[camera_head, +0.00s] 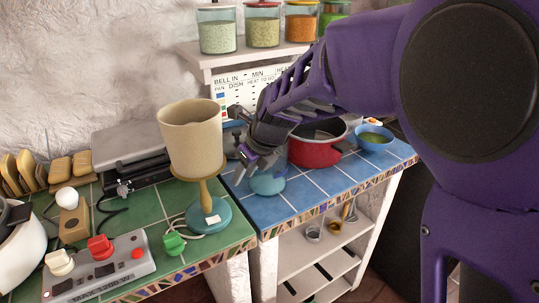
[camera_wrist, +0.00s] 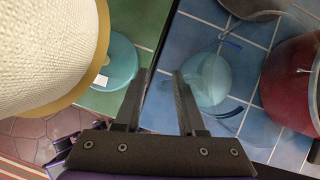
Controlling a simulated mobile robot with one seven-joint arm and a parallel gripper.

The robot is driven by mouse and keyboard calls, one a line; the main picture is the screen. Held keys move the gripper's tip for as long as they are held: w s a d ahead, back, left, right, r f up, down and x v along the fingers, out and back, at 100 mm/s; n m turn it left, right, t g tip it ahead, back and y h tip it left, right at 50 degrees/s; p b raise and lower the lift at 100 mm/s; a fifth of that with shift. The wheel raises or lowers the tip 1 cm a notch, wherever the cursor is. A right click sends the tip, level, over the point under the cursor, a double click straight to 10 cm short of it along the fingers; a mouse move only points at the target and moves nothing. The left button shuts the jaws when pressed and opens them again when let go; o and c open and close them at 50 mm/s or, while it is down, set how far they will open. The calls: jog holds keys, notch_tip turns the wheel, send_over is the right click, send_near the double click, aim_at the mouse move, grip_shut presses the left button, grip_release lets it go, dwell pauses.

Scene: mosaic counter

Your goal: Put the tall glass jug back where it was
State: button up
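The tall glass jug (camera_wrist: 208,82) appears to be the clear, pale-blue round vessel with thin blue edging, standing on the blue tiles. In the head view, its bluish lower part (camera_head: 268,183) shows below my gripper (camera_head: 256,158), and its upper part is hidden or too transparent to make out. In the wrist view, my gripper (camera_wrist: 164,82) has its two fingers apart, with bare counter showing between them. The jug lies to the right of the gap, partly behind the right finger. I cannot tell whether that finger touches it.
A lamp with a beige shade (camera_head: 190,138) and teal base (camera_head: 209,217) stands close on the left. A red pot (camera_head: 316,151) and blue bowl (camera_head: 373,138) stand to the right. A shelf (camera_head: 203,56) with several jars is behind. Blue tiles in front are clear.

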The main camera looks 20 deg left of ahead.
jog(key=p+v, duration=0.2)
jog(key=v, duration=1)
jog(key=shift+d, duration=0.1)
